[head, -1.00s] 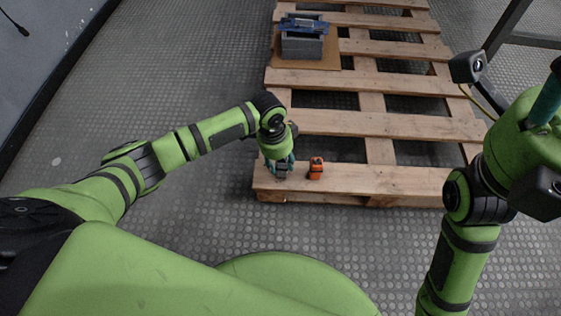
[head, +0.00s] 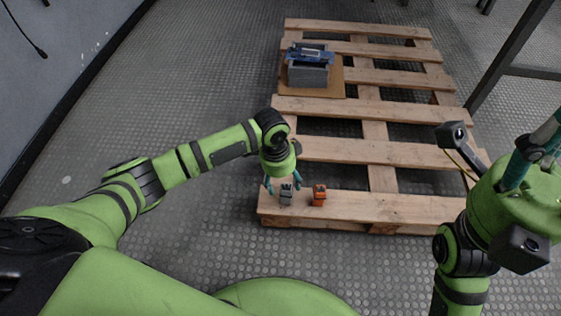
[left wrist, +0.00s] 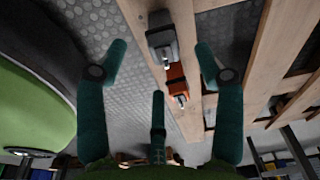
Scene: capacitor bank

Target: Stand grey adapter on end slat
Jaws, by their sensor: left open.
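The grey adapter (head: 285,195) stands on the near end slat (head: 400,208) of the wooden pallet, close to the slat's left end. My left gripper (head: 283,183) is open, its teal fingers spread on either side of the adapter's top and just behind it. In the left wrist view the grey adapter (left wrist: 162,42) shows between the open fingertips (left wrist: 160,50), with a gap on both sides. My right gripper (head: 530,150) shows only partly at the right edge; its fingertips are not clear.
An orange adapter (head: 319,195) stands on the same slat just right of the grey one. Farther back, a grey block (head: 308,75) with a blue item (head: 310,54) on top sits on a brown board (head: 330,91). The end slat's right part is clear.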

